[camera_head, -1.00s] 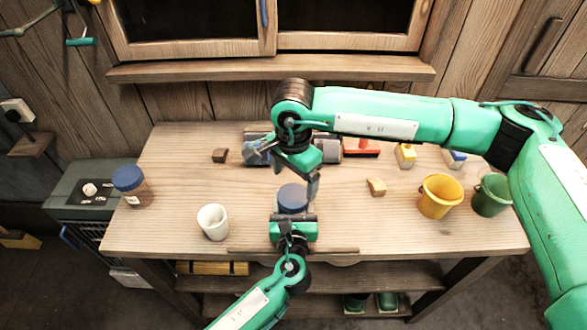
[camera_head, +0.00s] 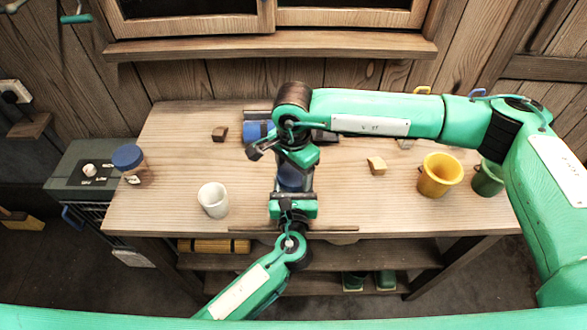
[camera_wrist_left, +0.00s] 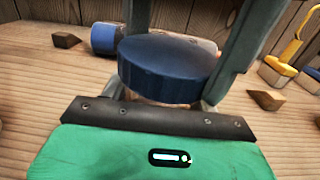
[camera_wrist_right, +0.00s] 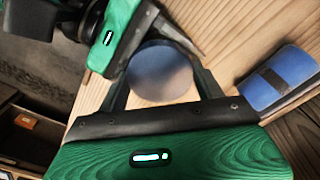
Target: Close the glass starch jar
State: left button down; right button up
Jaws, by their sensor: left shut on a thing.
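The glass jar with its round blue lid (camera_head: 290,178) stands upright near the table's front middle. The lid sits on top; how tightly cannot be told. My left gripper (camera_head: 292,196) is shut on the jar body just below the lid, which fills the middle of the left wrist view (camera_wrist_left: 170,68). The body is mostly hidden by the lid and grippers. My right gripper (camera_head: 294,172) points down from above. In the right wrist view its fingers stand open on either side of the lid (camera_wrist_right: 162,72), with small gaps between them and the lid.
A second blue-lidded jar (camera_head: 132,165) with brown contents stands at the table's left edge. A white cup (camera_head: 213,200) is left of my grippers. A yellow bucket (camera_head: 439,176), a green bucket (camera_head: 488,178) and a wooden block (camera_head: 377,166) are right. A blue roll (camera_wrist_right: 280,78) lies behind.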

jog(key=o, duration=1.1)
jog(key=shift+o, duration=0.2)
notch_tip(320, 180, up, 12)
pick_arm(q)
jog(key=shift+c, duration=1.6)
grip_release()
jog(key=shift+s, duration=0.1)
